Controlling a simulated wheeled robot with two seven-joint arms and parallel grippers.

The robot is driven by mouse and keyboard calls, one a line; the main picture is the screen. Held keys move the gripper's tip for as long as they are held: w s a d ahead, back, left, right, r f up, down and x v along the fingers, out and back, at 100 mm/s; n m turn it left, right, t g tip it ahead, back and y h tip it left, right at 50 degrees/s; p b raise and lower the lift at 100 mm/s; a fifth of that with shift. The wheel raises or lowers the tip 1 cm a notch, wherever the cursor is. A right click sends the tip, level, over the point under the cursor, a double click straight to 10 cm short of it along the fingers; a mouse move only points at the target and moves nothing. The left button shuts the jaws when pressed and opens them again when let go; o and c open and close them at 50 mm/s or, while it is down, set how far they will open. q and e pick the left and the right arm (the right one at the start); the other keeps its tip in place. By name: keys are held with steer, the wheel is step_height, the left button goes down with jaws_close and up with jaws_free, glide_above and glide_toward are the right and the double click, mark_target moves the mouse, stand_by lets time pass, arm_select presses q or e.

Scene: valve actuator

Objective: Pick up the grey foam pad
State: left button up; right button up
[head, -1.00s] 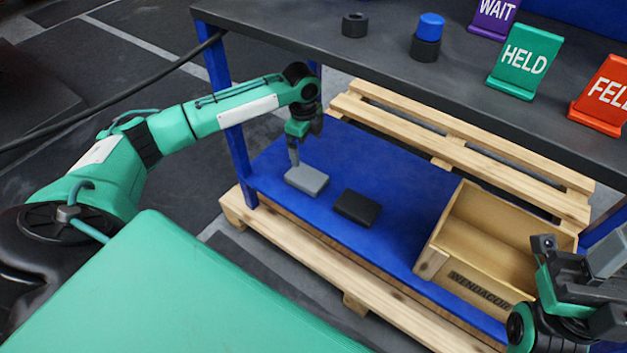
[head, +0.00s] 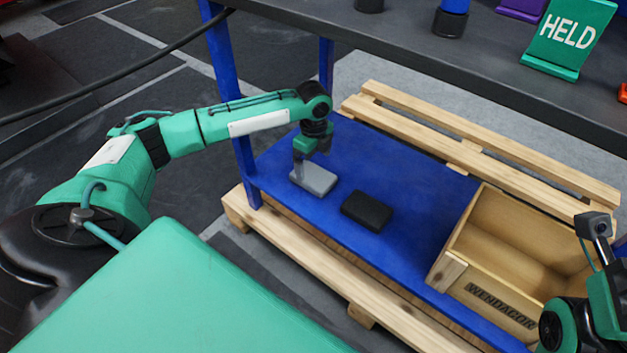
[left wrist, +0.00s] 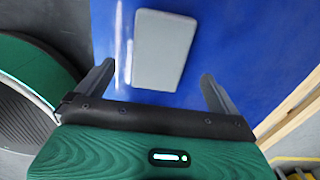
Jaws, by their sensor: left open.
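The grey foam pad (head: 318,181) lies flat on the blue lower shelf, left of a black pad. My left gripper (head: 308,167) is just over it, pointing down and open. In the left wrist view the grey pad (left wrist: 163,48) lies ahead of the open left gripper (left wrist: 158,71), its near end between the fingers' lines. Nothing is held between the fingers. I cannot tell the exact height gap. Part of my right arm shows at the right edge of the head view, but its fingers are not seen.
The black pad (head: 367,211) lies close to the right of the grey one. A wooden crate (head: 502,306) stands further right. The dark upper bench (head: 440,62) overhangs behind, and a blue post (head: 246,165) stands close to my left forearm. Blue shelf between black pad and crate is clear.

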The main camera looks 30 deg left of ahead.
mark_target(313, 175)
arm_select(q)
steer(key=shift+f+b, duration=1.85)
steer(key=shift+f, duration=0.7)
steer(key=c, duration=1.1)
